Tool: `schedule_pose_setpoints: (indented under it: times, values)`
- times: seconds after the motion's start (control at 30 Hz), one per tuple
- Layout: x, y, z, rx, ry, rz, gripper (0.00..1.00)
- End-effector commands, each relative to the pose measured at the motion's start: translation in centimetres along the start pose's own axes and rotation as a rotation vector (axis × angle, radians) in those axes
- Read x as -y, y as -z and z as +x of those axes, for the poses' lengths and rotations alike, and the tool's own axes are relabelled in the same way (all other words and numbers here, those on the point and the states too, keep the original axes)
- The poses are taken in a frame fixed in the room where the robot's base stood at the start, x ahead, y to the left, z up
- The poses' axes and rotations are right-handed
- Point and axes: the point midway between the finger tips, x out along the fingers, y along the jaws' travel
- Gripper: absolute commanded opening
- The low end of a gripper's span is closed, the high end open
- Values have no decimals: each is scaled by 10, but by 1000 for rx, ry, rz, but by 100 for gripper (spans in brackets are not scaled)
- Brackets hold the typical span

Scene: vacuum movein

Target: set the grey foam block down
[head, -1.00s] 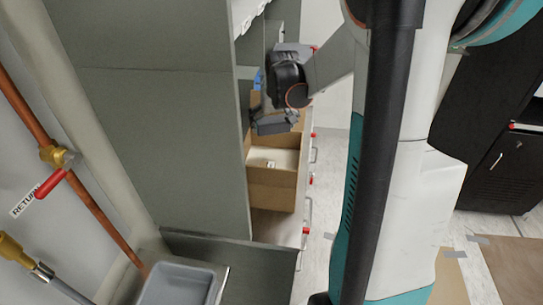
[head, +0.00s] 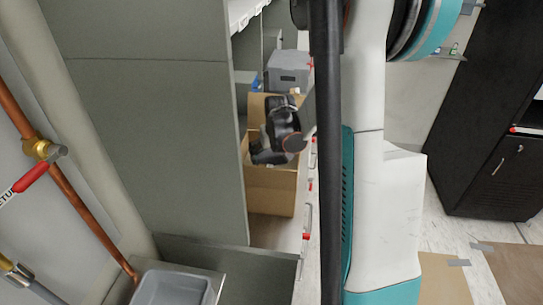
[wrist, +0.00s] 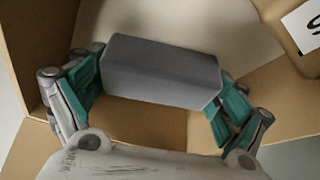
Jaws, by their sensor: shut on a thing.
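The grey foam block (wrist: 160,72) is held between the two teal fingers of my gripper (wrist: 160,95) in the wrist view. The block lies crosswise, slightly tilted, with cardboard below and around it. In the head view my gripper (head: 270,153) is at the open top of a cardboard box (head: 270,190). My wrist hides most of the block there. I cannot tell whether the block touches the box.
The box stands in an open drawer or shelf beside a tall grey panel (head: 150,140). A grey bin (head: 289,70) is behind it. A grey tray (head: 172,288) is at the front, and copper pipes (head: 85,212) run at left.

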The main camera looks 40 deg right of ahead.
Motion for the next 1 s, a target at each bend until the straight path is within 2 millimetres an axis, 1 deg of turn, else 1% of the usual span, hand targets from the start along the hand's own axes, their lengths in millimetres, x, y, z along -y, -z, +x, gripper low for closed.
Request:
schedule_pose_setpoints:
  times: [0.23, 0.27, 0.3, 0.67, 0.77, 0.87, 1.0]
  values:
    - [0, -1, 3, 0, 0, 0, 76]
    - [0, -1, 2, 0, 0, 0, 98]
    - [0, -1, 2, 0, 0, 0, 100]
    - [0, -1, 2, 0, 0, 0, 100]
    - [0, 1, -1, 0, 0, 0, 100]
    - [0, 1, -12, 0, 0, 0, 100]
    - [0, 1, -39, 0, 0, 0, 100]
